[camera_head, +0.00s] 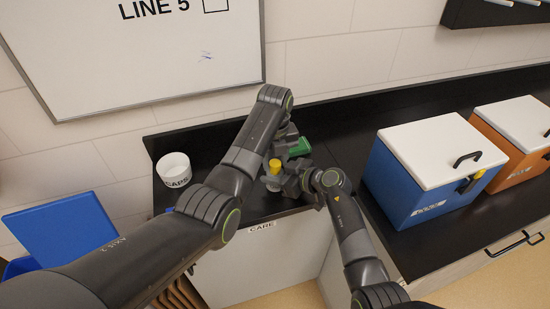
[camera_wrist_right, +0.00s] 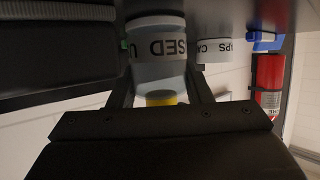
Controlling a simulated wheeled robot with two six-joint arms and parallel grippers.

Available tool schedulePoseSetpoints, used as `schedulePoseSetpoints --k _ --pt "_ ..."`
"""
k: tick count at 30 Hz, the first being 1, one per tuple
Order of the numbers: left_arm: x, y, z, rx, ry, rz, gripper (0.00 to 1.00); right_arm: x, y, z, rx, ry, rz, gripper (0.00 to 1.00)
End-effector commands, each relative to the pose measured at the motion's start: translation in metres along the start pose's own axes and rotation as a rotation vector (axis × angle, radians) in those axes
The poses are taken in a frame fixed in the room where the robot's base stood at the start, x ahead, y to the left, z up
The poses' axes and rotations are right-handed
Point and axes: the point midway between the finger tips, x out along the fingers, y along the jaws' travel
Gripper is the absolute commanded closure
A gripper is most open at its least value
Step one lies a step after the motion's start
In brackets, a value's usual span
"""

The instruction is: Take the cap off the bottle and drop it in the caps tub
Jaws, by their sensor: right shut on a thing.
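My right gripper (camera_wrist_right: 160,75) is shut on the bottle, one finger on each side. My left gripper (camera_head: 284,153) is just behind the cap in the head view; its fingers are too small and covered to read. The white caps tub (camera_head: 174,169) stands left of the bottle on the counter.
A green block (camera_head: 300,147) is beside my left gripper. A blue box with a white lid (camera_head: 421,178) and an orange one (camera_head: 505,155) stand to the right. A blue-lidded bin (camera_head: 62,230) is at lower left. The wall rises behind the counter.

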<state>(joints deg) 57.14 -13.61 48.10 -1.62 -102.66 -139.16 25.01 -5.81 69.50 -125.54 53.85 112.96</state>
Motion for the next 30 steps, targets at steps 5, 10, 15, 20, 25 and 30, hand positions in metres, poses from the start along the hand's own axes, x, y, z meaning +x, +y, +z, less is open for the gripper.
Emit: schedulePoseSetpoints --k 5,10,15,20,25,30 --pt "-0.0003 -0.0001 0.0001 0.0 0.0 0.0 0.86 0.0 0.0 -0.0001 0.0 0.0 0.0 1.0" --pt "-0.0004 0.0 0.0001 -0.005 0.0 0.0 0.97 -0.0001 0.0001 -0.0001 0.0 0.0 0.0 1.0" --pt "-0.0005 0.0 0.0001 -0.13 0.0 0.0 0.97 -0.0001 0.0002 -0.0001 0.0 0.0 0.0 1.0" --pt "-0.0007 0.0 0.0001 -0.378 -0.001 0.001 0.97 -0.0001 0.0002 0.0 0.0 0.0 0.001 1.0" --pt "-0.0009 -0.0001 0.0001 -0.649 -0.001 0.001 0.97 -0.0001 0.0003 0.0 0.0 0.0 0.001 1.0" --pt "-0.001 -0.0002 0.0001 -0.92 -0.002 0.001 0.97 -0.0001 0.0003 0.0001 0.0 0.0 0.001 1.0"
